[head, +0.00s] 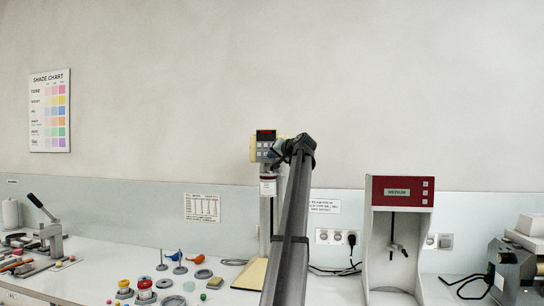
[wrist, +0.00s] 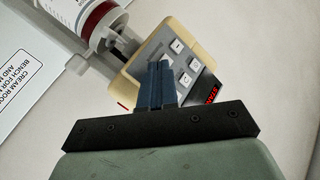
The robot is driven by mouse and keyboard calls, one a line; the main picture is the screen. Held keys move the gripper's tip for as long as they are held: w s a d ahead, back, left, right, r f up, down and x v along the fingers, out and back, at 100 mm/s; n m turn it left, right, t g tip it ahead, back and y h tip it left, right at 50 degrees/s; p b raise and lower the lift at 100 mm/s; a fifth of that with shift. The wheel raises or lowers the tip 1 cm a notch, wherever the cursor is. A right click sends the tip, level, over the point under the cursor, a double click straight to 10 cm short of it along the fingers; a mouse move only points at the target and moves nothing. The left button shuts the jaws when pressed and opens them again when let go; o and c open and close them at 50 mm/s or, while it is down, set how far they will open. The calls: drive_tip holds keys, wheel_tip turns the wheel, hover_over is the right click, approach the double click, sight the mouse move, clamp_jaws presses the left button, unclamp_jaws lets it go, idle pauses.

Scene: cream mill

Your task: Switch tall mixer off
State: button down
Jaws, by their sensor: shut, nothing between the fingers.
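The tall mixer has a cream head (head: 254,149) on an upright stand, with a red lit display and grey keys. A white container with a red band (head: 268,186) hangs below the head. In the wrist view the mixer's keypad panel (wrist: 183,60) is tilted, with its lit red display at the right. My gripper (wrist: 160,68) is shut and empty, its fingertips over the lower left of the keypad, hiding part of it. I cannot tell whether they touch it. In the head view my arm covers the right side of the mixer, and my gripper (head: 280,149) is beside the keypad.
A red and grey machine labelled MEDIUM (head: 398,191) stands to the right, with wall sockets (head: 336,237) and cables between. Small weights, cups and tools lie on the bench (head: 100,262) at left. A lever press (head: 48,232) stands at far left.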

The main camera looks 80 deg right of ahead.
drive_tip(key=shift+a, duration=0.7)
drive_tip(key=shift+a, duration=0.1)
drive_tip(key=shift+a+r, duration=0.2)
drive_tip(key=shift+a, duration=2.2)
